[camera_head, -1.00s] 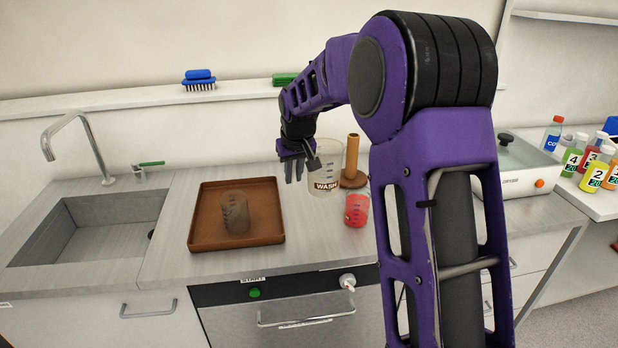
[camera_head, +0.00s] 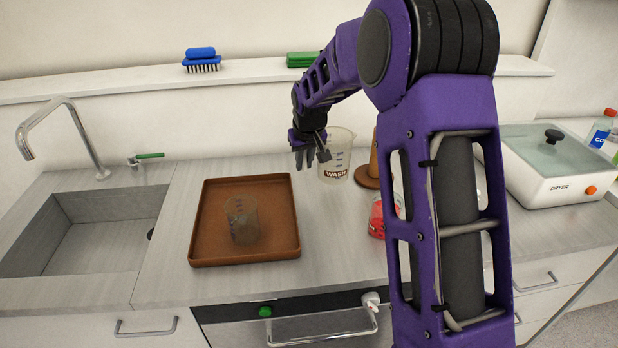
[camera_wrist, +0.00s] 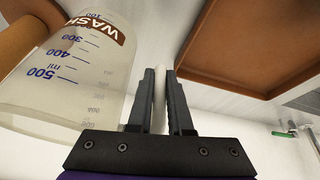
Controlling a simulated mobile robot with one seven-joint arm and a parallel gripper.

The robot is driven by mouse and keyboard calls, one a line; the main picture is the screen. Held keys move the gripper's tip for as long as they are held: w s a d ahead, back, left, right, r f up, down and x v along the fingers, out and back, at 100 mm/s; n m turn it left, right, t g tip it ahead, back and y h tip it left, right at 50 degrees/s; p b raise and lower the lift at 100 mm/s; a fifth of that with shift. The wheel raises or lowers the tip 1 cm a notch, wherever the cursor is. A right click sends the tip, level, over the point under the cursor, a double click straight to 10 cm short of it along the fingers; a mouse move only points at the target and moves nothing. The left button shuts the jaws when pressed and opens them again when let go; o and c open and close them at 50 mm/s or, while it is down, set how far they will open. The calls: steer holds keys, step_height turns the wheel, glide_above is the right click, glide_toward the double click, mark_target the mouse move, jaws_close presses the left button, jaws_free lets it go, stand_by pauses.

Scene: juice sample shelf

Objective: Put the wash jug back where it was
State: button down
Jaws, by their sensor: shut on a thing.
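The wash jug (camera_head: 338,160) is a clear beaker with a brown WASH label and blue marks. It is upright at the back of the counter in the head view, between the brown tray and a wooden peg stand. My gripper (camera_head: 312,160) is at its left side. In the wrist view, the jug (camera_wrist: 62,75) fills the left, and my gripper (camera_wrist: 159,88) is shut on a pale upright bar, which looks like the jug's handle. I cannot tell whether the jug's base touches the counter.
The brown tray (camera_head: 200,225) holds a murky beaker (camera_head: 242,222). A beaker of red liquid (camera_head: 377,218) is partly behind my arm. The wooden peg stand (camera_head: 367,176) is close on the jug's right. The sink (camera_head: 95,235) is left, a white dryer (camera_head: 560,175) right.

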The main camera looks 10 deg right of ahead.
mark_target(305, 171)
steer(key=shift+f, duration=2.25)
steer(key=shift+f+b, duration=0.2)
steer(key=shift+b, duration=0.1)
steer(key=c, duration=0.8)
jaws_free()
steer(key=shift+c, duration=0.2)
steer(key=shift+r, duration=0.5)
steer(key=v, duration=1.1)
steer(key=shift+r+p, duration=0.2)
steer(key=shift+p, duration=0.25)
steer(key=shift+s, duration=0.1)
